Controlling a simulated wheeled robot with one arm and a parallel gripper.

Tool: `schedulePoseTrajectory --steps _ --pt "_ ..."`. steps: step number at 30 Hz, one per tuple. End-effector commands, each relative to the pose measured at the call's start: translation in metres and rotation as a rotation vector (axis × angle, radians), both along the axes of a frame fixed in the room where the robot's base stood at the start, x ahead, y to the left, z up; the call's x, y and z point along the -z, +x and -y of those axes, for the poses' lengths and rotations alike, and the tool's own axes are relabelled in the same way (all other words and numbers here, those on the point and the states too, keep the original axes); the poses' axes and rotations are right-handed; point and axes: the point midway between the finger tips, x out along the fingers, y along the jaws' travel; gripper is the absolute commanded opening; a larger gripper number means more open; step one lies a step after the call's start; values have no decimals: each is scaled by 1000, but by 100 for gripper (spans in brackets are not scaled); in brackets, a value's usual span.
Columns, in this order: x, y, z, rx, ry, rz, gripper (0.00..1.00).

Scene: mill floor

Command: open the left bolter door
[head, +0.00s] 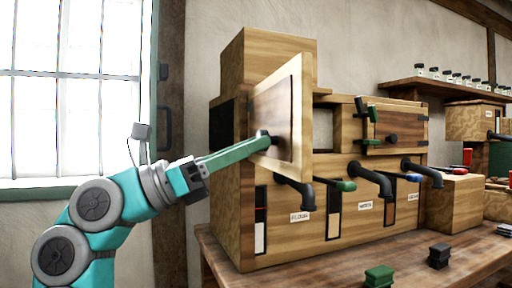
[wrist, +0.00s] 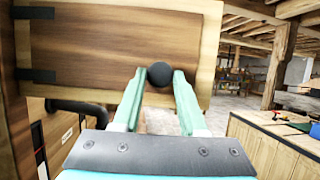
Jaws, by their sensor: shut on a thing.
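The left bolter door (head: 289,117) is a wooden panel with a pale frame, swung well open on the wooden bolter cabinet (head: 240,190). In the wrist view the door (wrist: 112,45) fills the upper left, with two dark hinges at its left edge. My gripper (head: 264,142) reaches to the door from the left. In the wrist view my gripper (wrist: 159,78) has its green fingers shut on the round black knob (wrist: 160,74). Part of the opening (head: 323,128) behind the door shows. The right bolter door (head: 394,128) is closed, with green-handled latches on its left side.
Black spouts (head: 370,178) with coloured levers stick out of the cabinet front below the doors. The bench (head: 330,262) in front holds a green block (head: 379,277) and a dark block (head: 439,255). A shelf (head: 410,86) with several jars hangs at right. A window is at left.

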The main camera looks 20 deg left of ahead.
Motion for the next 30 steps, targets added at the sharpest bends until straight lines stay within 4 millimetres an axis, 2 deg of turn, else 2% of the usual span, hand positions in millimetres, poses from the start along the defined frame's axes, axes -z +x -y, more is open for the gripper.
schedulePoseTrajectory --steps 16,17,24,30 --pt "-3 -5 -1 -2 -6 2 0" --pt "-3 -5 -1 -2 -6 2 43" --pt "-2 -5 -1 -1 -3 0 70" --pt "-1 -5 -1 -2 -2 1 72"
